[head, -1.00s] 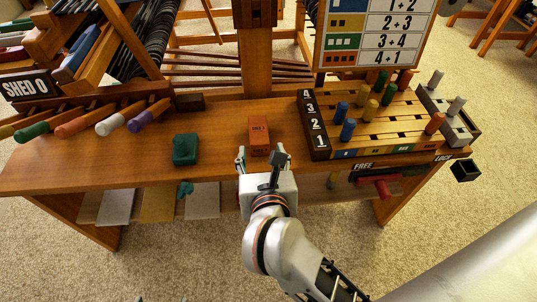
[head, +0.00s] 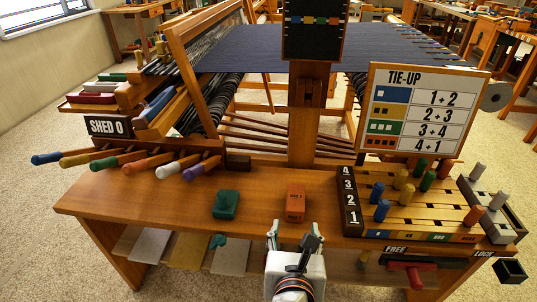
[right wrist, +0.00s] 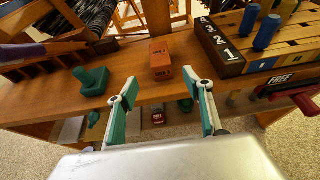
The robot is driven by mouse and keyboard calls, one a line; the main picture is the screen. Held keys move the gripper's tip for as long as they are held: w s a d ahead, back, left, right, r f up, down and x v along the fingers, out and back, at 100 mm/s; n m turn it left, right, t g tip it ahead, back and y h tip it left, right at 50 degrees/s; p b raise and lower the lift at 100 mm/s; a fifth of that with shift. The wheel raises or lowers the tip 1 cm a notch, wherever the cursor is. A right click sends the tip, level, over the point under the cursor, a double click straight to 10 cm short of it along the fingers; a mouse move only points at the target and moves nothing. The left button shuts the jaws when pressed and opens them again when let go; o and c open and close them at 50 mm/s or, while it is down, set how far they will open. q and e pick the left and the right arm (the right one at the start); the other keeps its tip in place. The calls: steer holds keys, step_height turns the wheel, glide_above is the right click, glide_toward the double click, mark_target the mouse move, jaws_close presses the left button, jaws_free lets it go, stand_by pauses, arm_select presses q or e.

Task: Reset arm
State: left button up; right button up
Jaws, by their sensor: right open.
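My right gripper (head: 295,235) is at the front edge of the wooden bench, at the bottom middle of the head view. It is open and empty. In the right wrist view its two green-lined fingers (right wrist: 163,92) stand apart, with an orange block (right wrist: 161,60) on the bench beyond them. The same orange block (head: 295,203) sits upright on the bench in the head view, apart from the fingers. My left gripper is not in either view.
A green block (head: 226,204) sits on the bench left of the orange one. A pegboard (head: 411,226) with coloured pegs is at right, above a red handle (head: 415,277). Coloured levers (head: 137,164) stick out at left. A tie-up chart (head: 421,108) stands behind.

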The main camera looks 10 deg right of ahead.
steer(key=s+d+r+n+t+p, duration=0.2)
steer(key=r+n+t+p, duration=0.25)
steer(key=r+n, duration=0.4)
steer(key=s+d+r+n+t+p, duration=0.25)
steer(key=r+n+t, duration=0.25)
steer(key=r+n, duration=0.3)
steer(key=s+a+f+n+g+y+p, duration=0.1)
steer(key=s+f+n+g+y+p, duration=0.3)
steer(key=f+n, duration=0.7)
steer(key=s+a+f+n+g+y+p, duration=0.2)
steer(key=s+f+n+g+y+p, duration=0.25)
steer(key=f+n, duration=0.65)
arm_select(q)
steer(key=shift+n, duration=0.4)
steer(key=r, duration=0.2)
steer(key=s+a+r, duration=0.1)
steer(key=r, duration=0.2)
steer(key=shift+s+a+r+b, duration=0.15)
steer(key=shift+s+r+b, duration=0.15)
arm_select(e)
steer(key=s+d+f+n+g+h, duration=0.2)
steer(key=s+d+f+n, duration=0.3)
steer(key=s, duration=0.3)
steer(key=shift+s+d+f+g, duration=0.25)
steer(key=shift+d+f+g, duration=0.15)
steer(key=shift+f+g, duration=0.35)
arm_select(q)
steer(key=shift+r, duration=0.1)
arm_select(e)
steer(key=shift+a, duration=0.1)
